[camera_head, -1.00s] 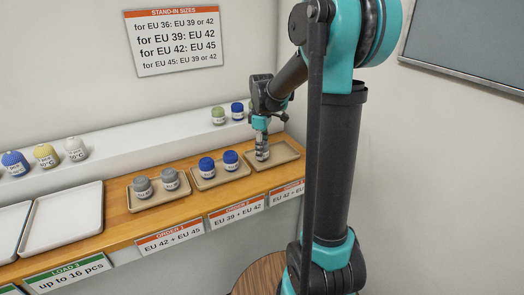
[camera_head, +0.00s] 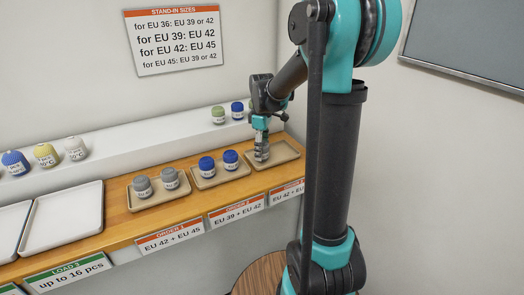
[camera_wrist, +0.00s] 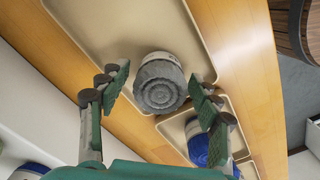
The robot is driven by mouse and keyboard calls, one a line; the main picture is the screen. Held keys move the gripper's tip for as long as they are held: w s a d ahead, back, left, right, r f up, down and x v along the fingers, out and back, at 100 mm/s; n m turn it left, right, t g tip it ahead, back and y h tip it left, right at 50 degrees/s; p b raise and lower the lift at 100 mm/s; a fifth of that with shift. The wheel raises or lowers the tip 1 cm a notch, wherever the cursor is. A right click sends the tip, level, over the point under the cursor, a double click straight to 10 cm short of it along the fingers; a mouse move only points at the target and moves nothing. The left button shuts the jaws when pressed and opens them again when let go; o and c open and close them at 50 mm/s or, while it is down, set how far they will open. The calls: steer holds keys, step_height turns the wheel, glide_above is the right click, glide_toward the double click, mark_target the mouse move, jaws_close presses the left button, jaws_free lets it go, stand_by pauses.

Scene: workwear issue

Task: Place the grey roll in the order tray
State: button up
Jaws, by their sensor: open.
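A grey roll (camera_wrist: 160,86) with a paler side stands in the rightmost beige order tray (camera_wrist: 110,20), near the tray's edge, in the wrist view. My gripper (camera_wrist: 160,90) is open, with one finger on each side of the roll and a gap visible to each. In the head view my gripper (camera_head: 262,150) is low over that tray (camera_head: 286,151), and its fingers hide most of the roll. Two other grey rolls (camera_head: 143,186) stand in the left order tray (camera_head: 160,199).
The middle order tray (camera_head: 222,182) holds two blue rolls (camera_head: 207,166), close beside my gripper. A white ledge behind bears a green roll (camera_head: 218,115) and a blue roll (camera_head: 237,110). An empty white tray (camera_head: 62,220) lies at left. A round wooden top (camera_head: 258,277) stands in front.

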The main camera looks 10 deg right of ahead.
step_height(320, 180, up, 12)
steer(key=shift+f, duration=0.1)
